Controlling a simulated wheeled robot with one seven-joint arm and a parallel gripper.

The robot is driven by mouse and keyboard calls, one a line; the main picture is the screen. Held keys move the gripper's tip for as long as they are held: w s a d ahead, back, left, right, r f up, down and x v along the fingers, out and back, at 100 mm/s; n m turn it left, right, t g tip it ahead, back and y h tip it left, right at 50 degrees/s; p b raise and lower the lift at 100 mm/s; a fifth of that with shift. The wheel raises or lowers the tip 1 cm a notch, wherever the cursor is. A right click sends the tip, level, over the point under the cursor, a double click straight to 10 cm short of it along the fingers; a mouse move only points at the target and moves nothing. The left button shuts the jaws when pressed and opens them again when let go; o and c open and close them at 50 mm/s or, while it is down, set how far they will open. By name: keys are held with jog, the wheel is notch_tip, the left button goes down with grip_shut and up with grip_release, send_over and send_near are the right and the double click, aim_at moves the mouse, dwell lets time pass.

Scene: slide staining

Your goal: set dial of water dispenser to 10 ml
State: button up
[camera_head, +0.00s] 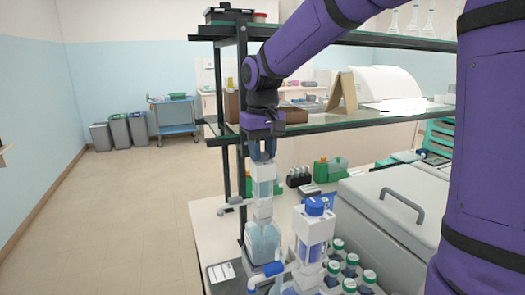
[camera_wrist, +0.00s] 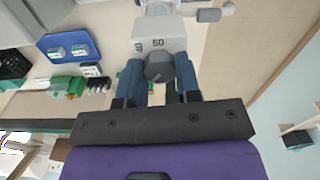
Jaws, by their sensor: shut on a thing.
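My gripper (camera_head: 262,152) points down onto the top of a white bottle-top dispenser (camera_head: 263,213) with a pale blue bottle below. In the wrist view, the blue fingers of my gripper (camera_wrist: 160,75) are on both sides of a round grey dial (camera_wrist: 158,68) and shut on it. The dispenser's white top (camera_wrist: 160,35) carries the printed number 50 beside the dial. I cannot read the dial's exact setting. In the head view the dial is hidden by my fingers.
A second dispenser with a blue cap (camera_head: 317,206) stands close on the right. Several green-and-white-capped bottles (camera_head: 350,285) are at the front. The glass shelf (camera_head: 350,123) and its dark post (camera_head: 242,80) are close to my arm. A grey lidded box (camera_head: 385,215) stands right.

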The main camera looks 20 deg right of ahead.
aim_at(263, 153)
jog(key=n, duration=0.3)
jog(key=shift+n, duration=2.2)
jog(key=o, duration=0.9)
jog(key=shift+r, duration=0.1)
notch_tip(263, 153, up, 11)
jog(key=shift+f, duration=0.15)
